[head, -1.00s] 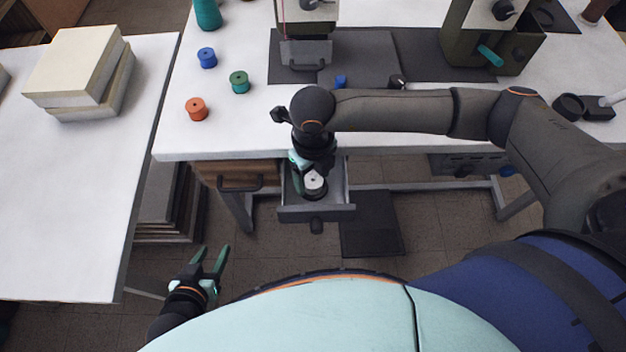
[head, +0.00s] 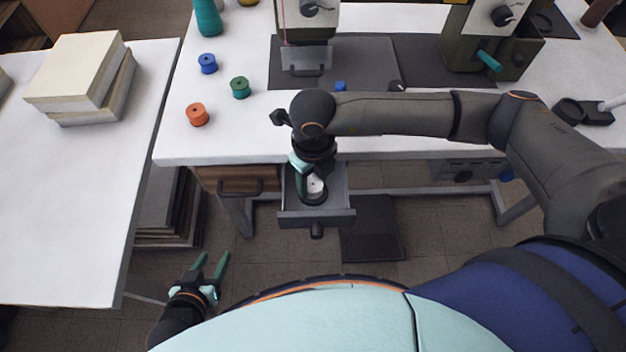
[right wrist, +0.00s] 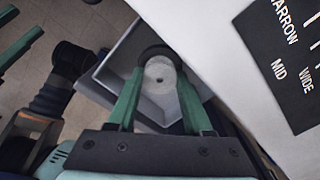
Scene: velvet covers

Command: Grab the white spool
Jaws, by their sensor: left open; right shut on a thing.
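The white spool (right wrist: 160,76) is inside the open grey drawer (head: 318,218) under the table edge. It also shows in the head view (head: 316,184), partly covered by my right gripper. My right gripper (right wrist: 160,88) reaches down into the drawer, with its green fingers on either side of the spool and shut on it. A dark round thing shows at the spool's far side in the right wrist view. My left gripper (head: 212,266) is open and empty, low over the floor at the lower left.
Blue (head: 208,63), green (head: 240,87) and orange (head: 197,114) spools stand on the white table above the drawer. Sewing machines stand at the back. A second table (head: 70,190) with pale blocks is at the left. The drawer walls surround my right gripper closely.

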